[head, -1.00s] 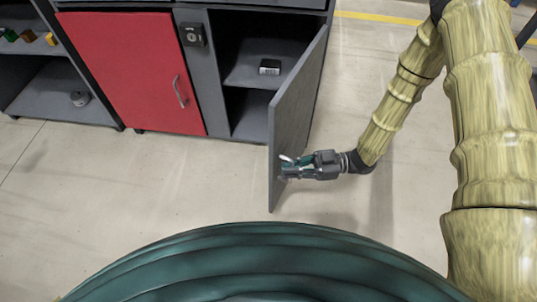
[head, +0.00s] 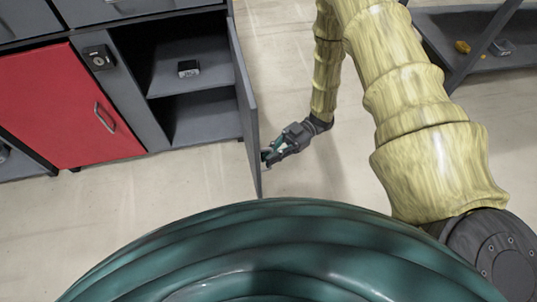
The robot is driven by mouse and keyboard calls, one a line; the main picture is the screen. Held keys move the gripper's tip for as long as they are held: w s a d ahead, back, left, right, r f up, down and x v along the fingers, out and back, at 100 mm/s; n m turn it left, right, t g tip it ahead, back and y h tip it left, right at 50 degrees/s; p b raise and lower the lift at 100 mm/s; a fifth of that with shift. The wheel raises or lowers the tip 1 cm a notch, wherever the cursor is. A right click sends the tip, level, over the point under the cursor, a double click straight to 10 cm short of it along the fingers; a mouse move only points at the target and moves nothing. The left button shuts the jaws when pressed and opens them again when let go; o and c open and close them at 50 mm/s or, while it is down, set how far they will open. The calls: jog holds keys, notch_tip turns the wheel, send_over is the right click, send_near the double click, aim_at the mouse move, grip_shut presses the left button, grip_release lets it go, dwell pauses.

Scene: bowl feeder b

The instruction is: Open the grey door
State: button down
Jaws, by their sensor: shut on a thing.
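The grey door (head: 246,110) stands wide open, swung out from the cabinet's right side and seen nearly edge-on. My gripper (head: 269,155) is at the right, outer face of the door, low near its free edge. It is shut on the grey door's handle, which is mostly hidden by the fingers. Behind the door the cabinet compartment shows open, with a grey shelf (head: 215,82).
A small dark box (head: 188,69) sits on the shelf. A red door (head: 60,110) with a handle is closed at left, beside a black lock box (head: 98,57). A dark rack (head: 475,50) stands at upper right.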

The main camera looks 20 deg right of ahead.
jog(key=c, duration=1.8)
grip_release()
jog(key=v, duration=1.2)
